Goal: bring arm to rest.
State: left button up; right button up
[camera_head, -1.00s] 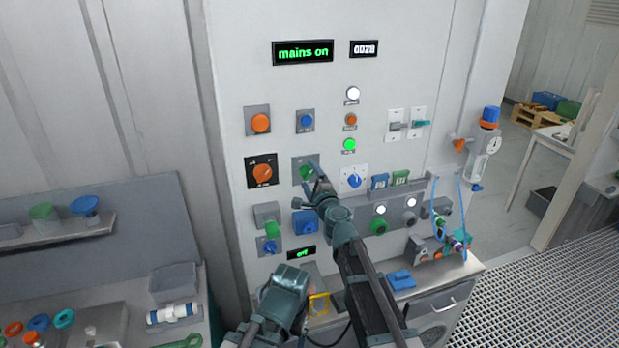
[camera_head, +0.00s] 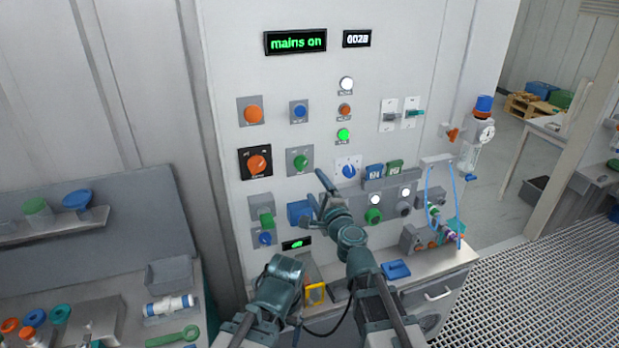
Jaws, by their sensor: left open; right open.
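My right gripper (camera_head: 320,188) is open and empty in front of the control panel (camera_head: 225,60). Its fingertips are below the green round control (camera_head: 300,162) and apart from it in the picture, just above the blue part (camera_head: 299,213). My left gripper (camera_head: 296,334) is low in the picture, folded down in front of the bench; its fingers are mostly hidden by its own arm, and I see nothing held. The upper display (camera_head: 296,42) reads "mains on". A white lamp (camera_head: 346,84) and a green lamp (camera_head: 343,135) are lit.
An orange rotary switch (camera_head: 257,164) and a blue knob (camera_head: 348,171) flank the green control. A yellow frame (camera_head: 315,293) and a blue block (camera_head: 396,269) lie on the ledge below. A side bench (camera_head: 130,322) with loose parts is at left. Grating floor (camera_head: 530,290) is clear at right.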

aim_at(303, 166)
jog(key=v, duration=0.2)
jog(key=shift+s+d, duration=0.1)
jog(key=shift+s, duration=0.25)
jog(key=shift+w, duration=0.2)
jog(key=x, duration=1.3)
jog(key=shift+w, duration=0.3)
jog(key=shift+s, duration=0.1)
